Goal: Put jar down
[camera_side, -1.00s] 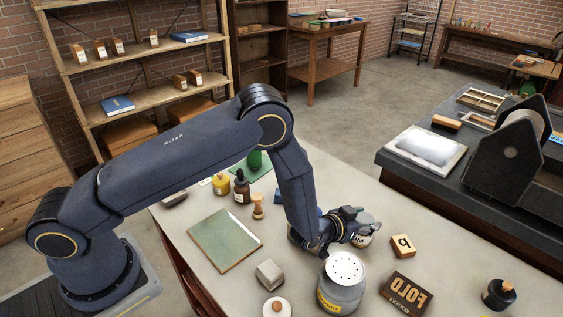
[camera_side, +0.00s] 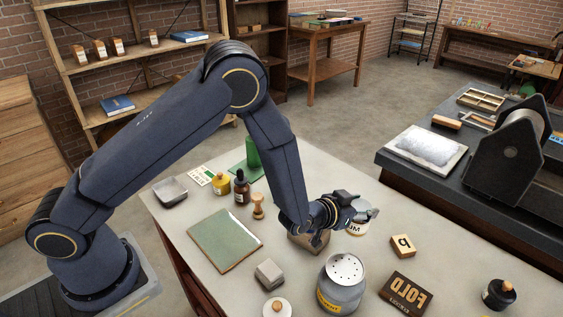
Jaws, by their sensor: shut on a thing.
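The jar (camera_side: 359,229) is a small pale jar with a lettered label, at the centre right of the side view. My gripper (camera_side: 364,210) is shut on it, and the fingers cover part of its upper side. The jar appears upright, over the worktable (camera_side: 420,228). I cannot tell whether its base touches the tabletop.
A large grey shaker can (camera_side: 345,270) stands in front of the jar. A brownish block (camera_side: 309,241) sits below my wrist.

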